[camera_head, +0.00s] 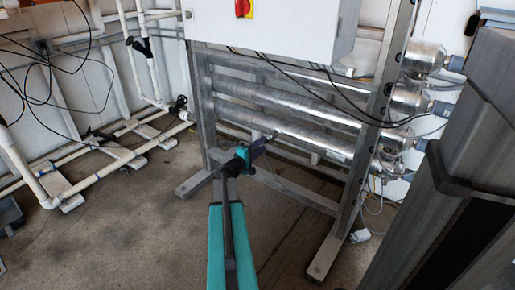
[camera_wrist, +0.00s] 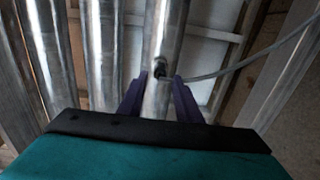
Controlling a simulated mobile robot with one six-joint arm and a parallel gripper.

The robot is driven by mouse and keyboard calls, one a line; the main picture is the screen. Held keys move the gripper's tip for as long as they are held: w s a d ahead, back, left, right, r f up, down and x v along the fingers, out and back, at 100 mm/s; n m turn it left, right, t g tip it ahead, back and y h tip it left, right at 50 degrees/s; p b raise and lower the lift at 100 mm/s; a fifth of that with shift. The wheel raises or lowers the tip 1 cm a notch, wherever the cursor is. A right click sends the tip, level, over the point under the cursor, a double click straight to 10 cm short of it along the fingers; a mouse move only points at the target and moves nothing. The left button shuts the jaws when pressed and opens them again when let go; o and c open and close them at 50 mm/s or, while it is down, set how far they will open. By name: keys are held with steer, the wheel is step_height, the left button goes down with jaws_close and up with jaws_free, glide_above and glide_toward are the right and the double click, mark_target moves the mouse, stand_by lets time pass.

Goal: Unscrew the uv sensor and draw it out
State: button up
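The uv sensor (camera_wrist: 160,68) is a small dark fitting on a shiny metal tube (camera_wrist: 163,30) in the wrist view. In the head view the sensor (camera_head: 274,134) is a tiny spot on the lower tube, just beyond my gripper. My gripper (camera_wrist: 158,88) has two purple fingers, spread apart, with the tube showing between them. The sensor appears between and just beyond the fingertips, and I see no finger touching it. In the head view my gripper (camera_head: 262,145) points at the lower tube; its fingertips are small there.
A metal frame (camera_head: 343,200) carries the stacked tubes, with a white cabinet (camera_head: 270,28) above. A thin cable (camera_wrist: 235,66) runs from near the sensor to the right. Black cables (camera_head: 335,85) hang before the upper tubes.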

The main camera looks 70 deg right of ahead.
mark_target(267, 141)
steer(key=shift+b+x, duration=1.15)
steer(key=shift+x, duration=1.8)
jaws_close()
steer(key=shift+w+n+p, duration=0.15)
steer(key=shift+n+p, duration=2.1)
steer(key=shift+n, duration=0.35)
steer(key=shift+n+p, duration=1.5)
steer(key=shift+n+p, duration=1.05)
steer(key=shift+n, duration=0.05)
steer(key=shift+n+p, duration=3)
steer(key=shift+p, duration=0.35)
